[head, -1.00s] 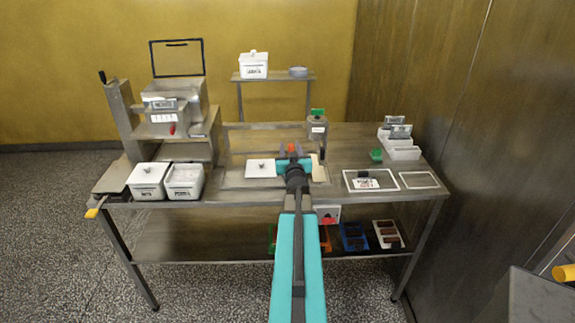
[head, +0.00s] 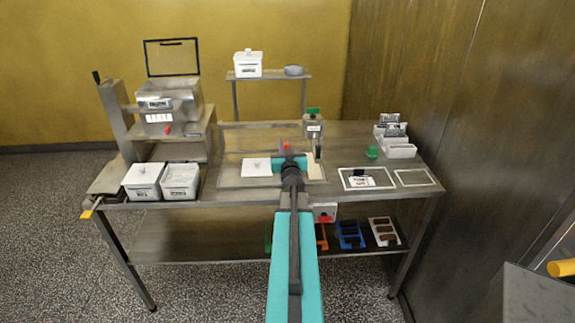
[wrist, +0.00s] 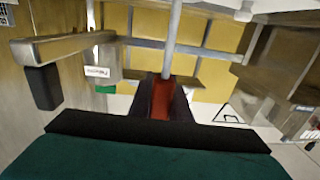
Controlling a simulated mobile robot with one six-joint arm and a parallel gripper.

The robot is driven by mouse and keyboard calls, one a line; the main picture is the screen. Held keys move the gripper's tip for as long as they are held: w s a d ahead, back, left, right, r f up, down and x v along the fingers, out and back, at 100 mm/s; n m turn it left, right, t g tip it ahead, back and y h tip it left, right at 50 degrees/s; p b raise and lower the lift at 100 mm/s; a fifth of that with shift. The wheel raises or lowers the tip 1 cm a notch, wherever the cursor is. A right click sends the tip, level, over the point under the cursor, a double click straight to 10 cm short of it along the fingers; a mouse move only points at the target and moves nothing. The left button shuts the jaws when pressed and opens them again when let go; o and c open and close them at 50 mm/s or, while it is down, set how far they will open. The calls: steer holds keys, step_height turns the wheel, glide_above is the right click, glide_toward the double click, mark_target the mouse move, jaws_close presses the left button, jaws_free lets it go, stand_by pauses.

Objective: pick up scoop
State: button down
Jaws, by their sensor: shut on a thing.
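My gripper (head: 286,152) is over the middle of the table, beside a white square plate. In the wrist view its dark fingers (wrist: 164,103) are shut on a red handle (wrist: 161,98) with a thin grey rod (wrist: 172,45) running from it. I take this to be the scoop (head: 286,145), which shows only as a small reddish spot in the head view. The scoop's bowl is not clearly visible, and I cannot tell whether it is off the table.
A jar with a green top (head: 313,127) stands just behind right, a black-handled tool (wrist: 40,85) near it. White trays (head: 402,151) are at right.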

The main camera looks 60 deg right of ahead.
steer(key=shift+r, duration=0.1)
step_height(320, 180, up, 10)
steer(key=p, duration=0.4)
stand_by(0.4)
stand_by(0.5)
